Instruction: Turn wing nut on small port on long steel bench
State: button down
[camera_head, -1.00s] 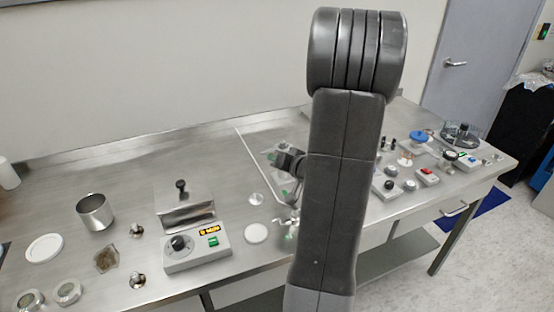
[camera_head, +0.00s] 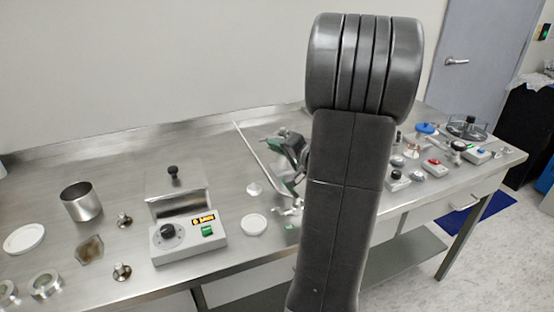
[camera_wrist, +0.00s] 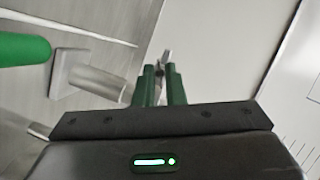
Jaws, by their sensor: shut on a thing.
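In the wrist view, my gripper (camera_wrist: 161,75) has its green fingers close together. A small, shiny metal piece (camera_wrist: 165,57), seemingly the wing nut, shows at the fingertips. Its exact shape is mostly hidden by the fingers. Beside them on the left are a short steel cylinder (camera_wrist: 98,83) on a pale square plate and a green rounded bar (camera_wrist: 22,50). In the head view, my gripper is partly seen left of my dark arm, above the long steel bench (camera_head: 140,150). The port is not clearly visible there.
Left of my arm are a control box (camera_head: 185,238) with a black knob, a steel cup (camera_head: 82,202) and a white disc (camera_head: 253,225). Right of it are small switch boxes, a blue-topped item (camera_head: 425,128) and a round rack (camera_head: 467,128). The bench's back left is clear.

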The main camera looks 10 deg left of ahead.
jog(key=shift+f+m+t+y+b, duration=0.15)
jog(key=shift+m+y+b, duration=0.25)
jog(key=shift+m+b, duration=0.65)
jog(key=shift+f+m+t+y+b, duration=0.1)
jog(key=shift+m+t+y+b, duration=0.25)
jog(key=shift+m+b, duration=0.7)
jog(key=shift+r, duration=0.1)
jog(key=c, duration=1.8)
grip_release()
jog(key=shift+d, duration=0.1)
jog(key=v, duration=1.3)
jog(key=shift+d+b, duration=0.4)
jog(key=shift+s, duration=0.1)
